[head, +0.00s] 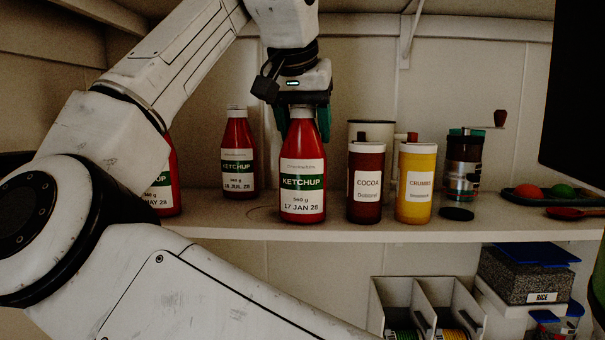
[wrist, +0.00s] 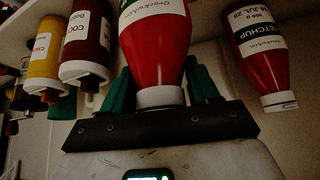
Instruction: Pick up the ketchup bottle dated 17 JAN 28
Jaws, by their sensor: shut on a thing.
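The ketchup bottle dated 17 JAN 28 (head: 303,205) is red with a white cap and a green-and-white label. It stands upright at the shelf's front, and I cannot tell whether its base touches the shelf. My gripper (head: 303,122) comes from above, shut on its neck, with one green finger on each side. In the wrist view the bottle (wrist: 158,45) sits between the green fingers (wrist: 158,78). A second ketchup bottle, apparently dated 18 JUL 28 (head: 238,160), stands behind to the left and also shows in the wrist view (wrist: 266,70). A third, reading MAY 28 (head: 166,190), is partly hidden by my arm.
A cocoa jar (head: 366,183) and a yellow crumbs jar (head: 416,183) stand close on the right. Beyond are a grinder (head: 463,165) and a dark tray (head: 518,195) with colored balls. A lower shelf holds a divided bin (head: 400,295) and a rice container (head: 525,278).

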